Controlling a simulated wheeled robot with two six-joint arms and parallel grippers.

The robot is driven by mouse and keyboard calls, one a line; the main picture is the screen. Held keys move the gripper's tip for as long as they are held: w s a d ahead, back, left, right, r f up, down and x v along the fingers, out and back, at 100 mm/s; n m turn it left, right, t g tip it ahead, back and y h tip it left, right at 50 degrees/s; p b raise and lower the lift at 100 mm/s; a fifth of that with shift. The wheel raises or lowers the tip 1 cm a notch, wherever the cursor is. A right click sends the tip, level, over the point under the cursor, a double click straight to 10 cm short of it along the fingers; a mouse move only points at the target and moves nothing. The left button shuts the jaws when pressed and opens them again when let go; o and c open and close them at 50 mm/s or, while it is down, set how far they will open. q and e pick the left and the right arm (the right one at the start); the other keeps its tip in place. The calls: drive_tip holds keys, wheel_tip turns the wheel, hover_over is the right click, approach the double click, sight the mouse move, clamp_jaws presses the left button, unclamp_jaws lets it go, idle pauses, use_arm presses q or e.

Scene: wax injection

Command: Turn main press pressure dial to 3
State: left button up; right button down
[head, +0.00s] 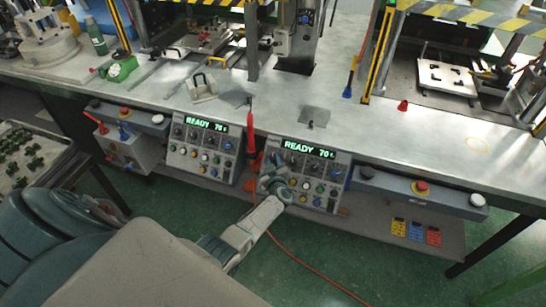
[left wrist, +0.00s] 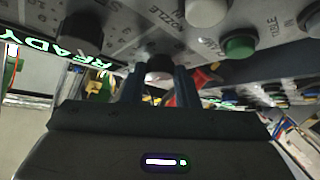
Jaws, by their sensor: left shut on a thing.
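The right-hand control panel (head: 325,172) has a lit green READY 70 display, with knobs and coloured buttons below it. My left gripper (head: 272,178) is at this panel's left side and covers part of its face. In the left wrist view, my left gripper (left wrist: 160,80) is shut with its two fingers on either side of a dark dial (left wrist: 160,62). The dial's number and pointer cannot be read. Another black knob (left wrist: 82,32) is beside it, nearer the display. My right gripper is not in view.
A second panel (head: 203,150), also READY 70, sits to the left. A red-handled tool (head: 250,130) hangs between the panels. A grey box with a red button (head: 421,187) is on the right. An orange cable (head: 300,258) trails on the green floor.

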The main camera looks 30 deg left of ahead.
use_arm(q)
drive_tip(key=shift+d+n+g+y+p, duration=0.1)
drive_tip(key=shift+n+g+y+p, duration=0.55)
drive_tip(key=shift+n, duration=0.65)
drive_tip(key=shift+g+h, duration=0.25)
drive_tip(key=shift+h, duration=0.1)
drive_tip(key=o, duration=1)
drive_tip(key=shift+w, duration=0.1)
drive_tip(key=shift+c, duration=0.2)
drive_tip(key=v, duration=1.1)
drive_tip(key=shift+p, duration=0.4)
drive_tip(key=shift+w, duration=0.1)
